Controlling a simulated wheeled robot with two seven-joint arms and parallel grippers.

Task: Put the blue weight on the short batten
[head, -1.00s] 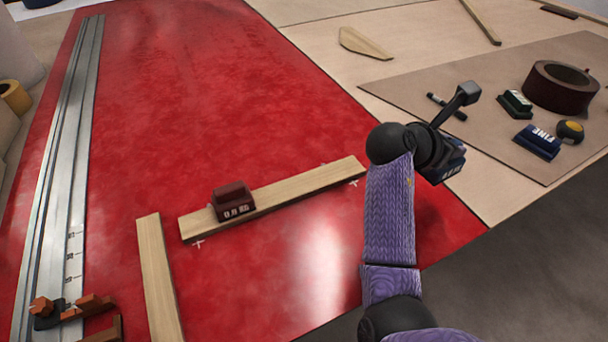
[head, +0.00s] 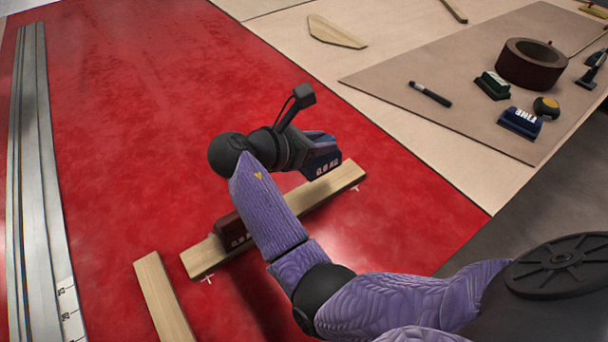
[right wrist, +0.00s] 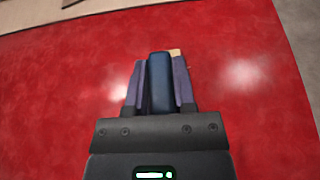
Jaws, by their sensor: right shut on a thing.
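The blue weight (head: 323,168), with white lettering, is held in my right gripper (head: 318,148). In the right wrist view the weight (right wrist: 160,85) sits between the two fingers. A pale wooden batten (head: 342,182) lies diagonally on the red surface, with white crosses by its ends. The blue weight is at the batten's right part; I cannot tell whether it touches. A dark red weight (head: 229,232) sits on the batten's left part, partly hidden by my arm. In the wrist view only a small bit of batten (right wrist: 175,52) shows. My left gripper is out of view.
Another batten (head: 163,300) lies at the lower left, cut off by the frame. A long metal rail (head: 35,150) runs along the left. A brown mat (head: 440,125) at right holds a tape roll (head: 530,66), sanding blocks and a marker. The red surface behind the diagonal batten is clear.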

